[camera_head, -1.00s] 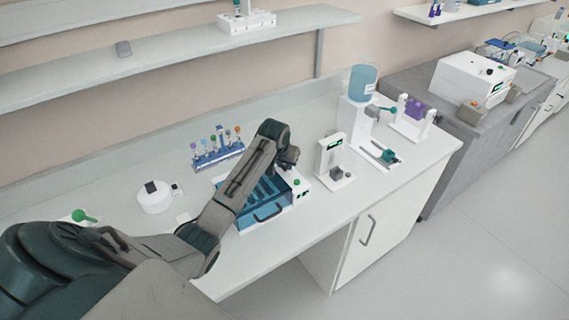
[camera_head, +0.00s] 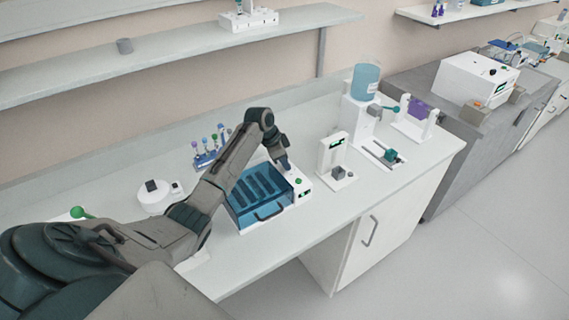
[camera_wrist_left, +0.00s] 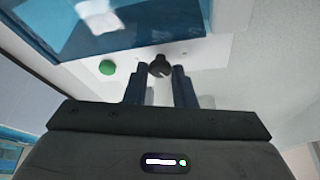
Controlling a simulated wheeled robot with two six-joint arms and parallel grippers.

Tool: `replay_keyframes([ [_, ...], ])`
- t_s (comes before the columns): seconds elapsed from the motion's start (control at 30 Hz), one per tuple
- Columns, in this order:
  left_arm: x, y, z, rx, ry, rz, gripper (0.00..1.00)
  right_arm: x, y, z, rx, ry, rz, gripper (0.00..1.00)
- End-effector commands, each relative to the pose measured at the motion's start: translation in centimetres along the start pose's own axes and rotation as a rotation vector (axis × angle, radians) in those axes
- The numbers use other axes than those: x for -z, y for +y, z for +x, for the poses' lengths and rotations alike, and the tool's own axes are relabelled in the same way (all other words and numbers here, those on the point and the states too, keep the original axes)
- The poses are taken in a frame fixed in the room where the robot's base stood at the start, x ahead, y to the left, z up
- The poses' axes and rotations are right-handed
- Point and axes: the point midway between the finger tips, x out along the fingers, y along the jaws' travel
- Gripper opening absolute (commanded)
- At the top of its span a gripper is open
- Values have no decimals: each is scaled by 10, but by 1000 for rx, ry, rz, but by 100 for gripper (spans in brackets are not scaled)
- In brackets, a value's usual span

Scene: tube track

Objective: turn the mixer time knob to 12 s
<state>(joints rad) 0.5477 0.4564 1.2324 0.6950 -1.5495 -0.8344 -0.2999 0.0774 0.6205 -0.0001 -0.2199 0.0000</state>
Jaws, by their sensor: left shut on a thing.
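A white device (camera_head: 302,188) with a see-through blue lid (camera_head: 252,200) stands on the bench. Its right-hand panel carries a green button (camera_head: 298,181), which also shows in the wrist view (camera_wrist_left: 107,67). A dark round knob (camera_wrist_left: 159,66) with a pale pointer mark sits beside that button. My left gripper (camera_head: 286,168) points down at this panel. In the wrist view its two blue fingers (camera_wrist_left: 160,72) are on either side of the knob, shut on it. In the head view the gripper hides the knob. No time value can be read. My right gripper is not in view.
A tube rack (camera_head: 208,158) stands behind my left arm. A round white device (camera_head: 154,196) is to the left. A white stand (camera_head: 332,160) is close on the right, with a blue bottle (camera_head: 365,82) farther back. The bench front is mostly clear.

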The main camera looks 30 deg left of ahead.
Motion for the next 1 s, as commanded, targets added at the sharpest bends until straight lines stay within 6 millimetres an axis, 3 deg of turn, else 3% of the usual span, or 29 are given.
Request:
replay_keyframes([
  [0.6, 1, -7, 3, -220, 1, 538, 0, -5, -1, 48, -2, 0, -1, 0],
  [1.0, 3, -8, 2, -331, 0, 806, 0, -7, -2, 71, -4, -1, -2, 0],
])
